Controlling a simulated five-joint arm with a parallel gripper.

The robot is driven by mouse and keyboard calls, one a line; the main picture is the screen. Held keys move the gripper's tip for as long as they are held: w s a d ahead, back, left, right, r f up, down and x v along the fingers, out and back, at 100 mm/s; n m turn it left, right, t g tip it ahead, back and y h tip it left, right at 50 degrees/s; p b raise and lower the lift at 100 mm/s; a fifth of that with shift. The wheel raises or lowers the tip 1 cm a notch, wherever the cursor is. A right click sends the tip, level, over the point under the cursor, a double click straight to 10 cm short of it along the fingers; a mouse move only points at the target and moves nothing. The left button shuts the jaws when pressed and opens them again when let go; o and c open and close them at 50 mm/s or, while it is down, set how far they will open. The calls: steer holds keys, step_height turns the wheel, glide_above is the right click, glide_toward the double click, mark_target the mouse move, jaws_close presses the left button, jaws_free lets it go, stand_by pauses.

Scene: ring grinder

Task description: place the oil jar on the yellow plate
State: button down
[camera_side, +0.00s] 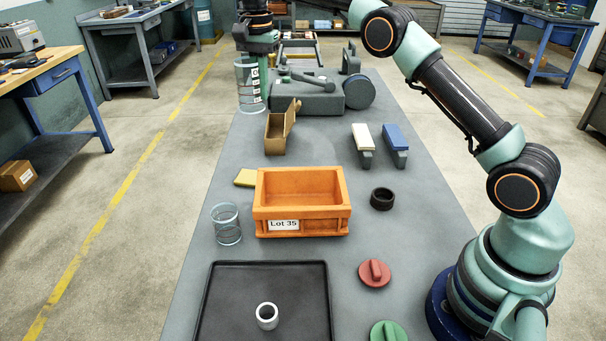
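A tall clear jar (246,98) with a white label stands at the far left edge of the grey bench; I take it for the oil jar, but its label is too small to read. My gripper (256,56) is right at the top of this jar, pointing down. Its fingers are too small and dark to show whether they are closed on the rim. A flat yellow plate (244,178) lies on the bench's left side, nearer than the jar. The orange bin hides part of the plate, and nothing shows on its visible part.
The orange bin (302,225) labelled "Lot 35" stands beside the plate. An open brown box (276,134) stands between jar and plate. An empty clear glass (227,224) stands left of the bin. A grey grinder block (305,98) is right of the jar.

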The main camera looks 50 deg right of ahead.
steer(key=shift+r, duration=0.2)
steer(key=shift+s+f+m, duration=0.1)
steer(key=shift+f+m, duration=0.15)
steer(key=shift+m, duration=0.05)
step_height(320, 180, down, 19)
steer(key=shift+f, duration=0.15)
steer(key=shift+f, duration=0.15)
steer(key=c, duration=1.1)
jaws_free()
